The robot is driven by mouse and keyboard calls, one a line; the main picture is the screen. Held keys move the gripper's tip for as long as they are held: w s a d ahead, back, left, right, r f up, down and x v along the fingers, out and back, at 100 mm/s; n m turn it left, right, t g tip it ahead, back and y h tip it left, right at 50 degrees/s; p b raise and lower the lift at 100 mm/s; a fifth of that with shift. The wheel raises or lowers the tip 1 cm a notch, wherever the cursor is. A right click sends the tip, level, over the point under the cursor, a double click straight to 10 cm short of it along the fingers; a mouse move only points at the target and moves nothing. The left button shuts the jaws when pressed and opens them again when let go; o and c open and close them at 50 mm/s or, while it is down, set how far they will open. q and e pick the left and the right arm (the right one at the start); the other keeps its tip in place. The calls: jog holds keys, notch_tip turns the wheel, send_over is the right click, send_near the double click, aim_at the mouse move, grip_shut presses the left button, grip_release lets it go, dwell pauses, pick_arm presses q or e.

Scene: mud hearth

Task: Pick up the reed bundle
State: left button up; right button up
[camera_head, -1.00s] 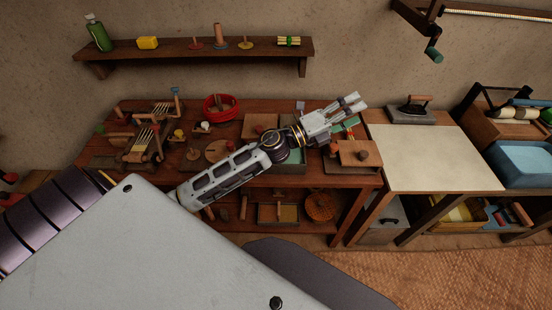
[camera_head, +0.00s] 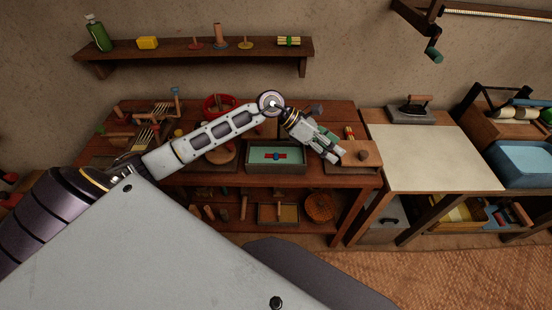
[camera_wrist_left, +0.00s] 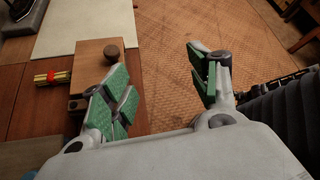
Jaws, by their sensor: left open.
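A small reed bundle (camera_head: 349,133), yellowish with a red band, lies on the brown table behind the wooden box with a round knob (camera_head: 365,154). In the left wrist view the bundle (camera_wrist_left: 52,78) lies beside that box (camera_wrist_left: 98,62), left of my fingers. My left gripper (camera_head: 337,156) is open and empty, its fingers pointing down and right over the box's left part. The wrist view shows its green-padded fingers (camera_wrist_left: 162,92) spread apart, with nothing between them. A similar yellow-green bundle (camera_head: 289,41) lies on the wall shelf. My right gripper is out of view.
A green-lined tray (camera_head: 252,169) with a blue and red piece stands left of the box. A pale table top (camera_head: 430,157) to the right is mostly clear, with a flat iron (camera_head: 413,106) at its back. Several tools crowd the brown table's left side.

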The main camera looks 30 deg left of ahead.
pick_arm(q)
jog(key=a+f+m+g+y, duration=0.1)
jog(key=a+y, duration=0.8)
jog(key=a, duration=1.2)
notch_tip(320, 180, down, 2)
jog(key=shift+s+a+f+m+g+y, duration=0.15)
jog(key=shift+s+a+m+g+y, duration=0.15)
jog(key=shift+g, duration=0.6)
jog(key=shift+w+f, duration=0.1)
jog(key=p, duration=0.1)
send_over(276, 155)
jog(key=shift+s+a+f, duration=0.1)
jog(key=shift+s+f, duration=0.05)
jog(key=shift+f, duration=1.25)
jog(key=shift+s+a+f, duration=0.1)
jog(key=shift+f, duration=1.3)
jog(key=shift+s+f, duration=0.15)
jog(key=shift+f, duration=1.25)
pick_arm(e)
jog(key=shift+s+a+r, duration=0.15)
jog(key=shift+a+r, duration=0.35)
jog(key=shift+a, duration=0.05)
